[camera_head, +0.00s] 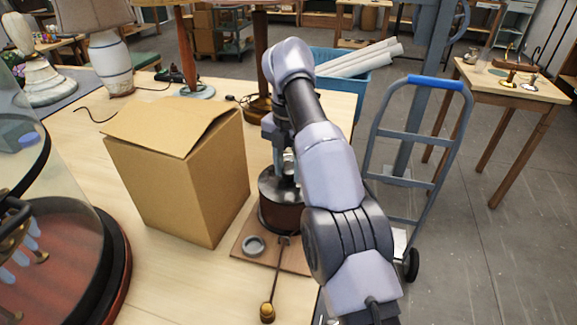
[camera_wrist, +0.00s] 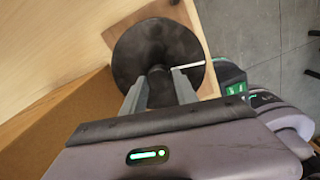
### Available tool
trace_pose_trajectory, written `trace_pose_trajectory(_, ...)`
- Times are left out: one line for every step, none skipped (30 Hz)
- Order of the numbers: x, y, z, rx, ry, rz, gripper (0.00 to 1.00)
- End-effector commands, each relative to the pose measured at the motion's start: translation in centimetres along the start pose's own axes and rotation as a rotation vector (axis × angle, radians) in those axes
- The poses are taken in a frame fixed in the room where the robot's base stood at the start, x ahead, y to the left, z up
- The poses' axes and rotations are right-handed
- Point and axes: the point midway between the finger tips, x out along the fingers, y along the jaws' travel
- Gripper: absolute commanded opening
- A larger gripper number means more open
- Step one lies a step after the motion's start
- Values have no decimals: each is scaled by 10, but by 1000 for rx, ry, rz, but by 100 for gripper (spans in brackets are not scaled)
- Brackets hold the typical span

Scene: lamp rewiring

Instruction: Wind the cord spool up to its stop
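The cord spool (camera_head: 279,203) is a dark drum with a black top, upright on a wooden board (camera_head: 297,262) at the table's right edge. In the wrist view its round black top (camera_wrist: 150,38) shows from above, with a small dark knob (camera_wrist: 157,71) in the middle. A thin white strip (camera_wrist: 188,65) lies across the right of the top. My gripper (camera_wrist: 160,76) points at the top, its two fingers apart on either side of the knob. Contact with the knob cannot be made out. In the head view my gripper (camera_head: 287,165) is partly hidden by my arm.
An open-flapped cardboard box (camera_head: 180,175) stands close left of the spool. A grey ring (camera_head: 253,245) and a brass-knobbed rod (camera_head: 268,310) lie in front. A glass dome (camera_head: 40,190) stands left, lamps (camera_head: 110,60) behind. A hand truck (camera_head: 410,150) is to the right.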

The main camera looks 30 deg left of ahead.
Motion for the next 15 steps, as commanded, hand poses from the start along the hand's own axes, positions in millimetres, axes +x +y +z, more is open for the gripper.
trace_pose_trajectory(0,0,0,0,-1,1,47)
trace_pose_trajectory(0,0,0,0,-2,1,51)
trace_pose_trajectory(-1,0,0,0,-2,2,51)
trace_pose_trajectory(-1,0,0,-1,-2,2,51)
trace_pose_trajectory(-1,0,0,-1,-3,2,51)
trace_pose_trajectory(-2,0,0,-1,-3,3,51)
trace_pose_trajectory(-2,0,0,-1,-3,3,51)
trace_pose_trajectory(-2,0,0,-1,-4,3,51)
trace_pose_trajectory(-2,0,0,-1,-4,3,51)
trace_pose_trajectory(-2,0,0,-1,-4,4,51)
trace_pose_trajectory(-3,0,0,-1,-4,4,51)
trace_pose_trajectory(-4,0,0,-1,-4,4,51)
trace_pose_trajectory(-5,0,0,-1,-4,4,51)
trace_pose_trajectory(-7,0,0,-1,-5,4,51)
trace_pose_trajectory(-11,0,0,-1,-5,4,51)
